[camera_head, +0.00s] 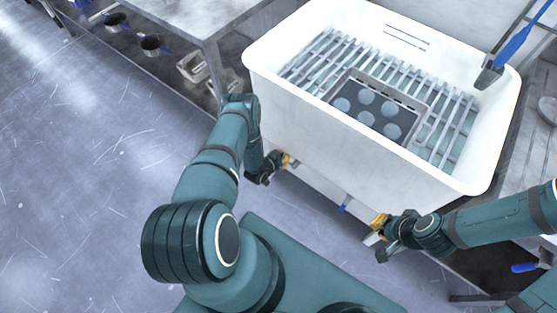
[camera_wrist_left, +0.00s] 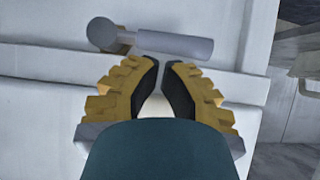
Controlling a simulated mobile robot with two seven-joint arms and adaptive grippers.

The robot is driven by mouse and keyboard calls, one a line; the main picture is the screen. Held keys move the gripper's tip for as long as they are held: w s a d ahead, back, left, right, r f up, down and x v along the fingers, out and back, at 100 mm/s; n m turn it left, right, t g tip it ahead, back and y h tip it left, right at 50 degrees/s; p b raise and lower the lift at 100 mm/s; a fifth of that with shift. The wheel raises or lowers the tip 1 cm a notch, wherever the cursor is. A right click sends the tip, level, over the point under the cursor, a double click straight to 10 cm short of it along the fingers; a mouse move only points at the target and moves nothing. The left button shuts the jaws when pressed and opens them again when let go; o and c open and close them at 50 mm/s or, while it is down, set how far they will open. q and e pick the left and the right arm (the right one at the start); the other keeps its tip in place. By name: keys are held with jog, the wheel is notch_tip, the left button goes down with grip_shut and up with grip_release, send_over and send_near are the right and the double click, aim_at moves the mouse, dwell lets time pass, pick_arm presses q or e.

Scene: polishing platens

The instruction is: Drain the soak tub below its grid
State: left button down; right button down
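The white soak tub (camera_head: 300,125) stands in the head view. Slats of its grid (camera_head: 412,82) cross the inside, with bluish water showing between them; the exact level is unclear. A dark plate with several round grey discs (camera_head: 366,117) sits among the slats. My left gripper (camera_head: 288,163) is low at the tub's front wall. In the left wrist view its yellow-backed fingers (camera_wrist_left: 162,64) nearly meet, holding nothing visible. A grey handle with a round end (camera_wrist_left: 175,45) lies just beyond the tips. My right gripper (camera_head: 376,230) is low at the front right; its opening is unclear.
A small blue part (camera_head: 344,208) shows low at the tub's front, between my grippers. A blue-handled tool (camera_head: 514,42) leans at the tub's back right rim. A metal table (camera_head: 185,18) stands at the left. Open floor (camera_head: 75,170) lies left of my arm.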

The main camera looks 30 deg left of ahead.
pick_arm(q)
jog(key=shift+w+f, duration=0.1)
dwell(0.3)
jog(key=shift+a+f+n, duration=0.1)
jog(key=shift+f+n, duration=0.2)
jog(key=shift+f, duration=0.25)
jog(key=shift+w+h, duration=0.1)
jog(key=shift+h, duration=0.2)
pick_arm(e)
jog(key=shift+s, duration=0.1)
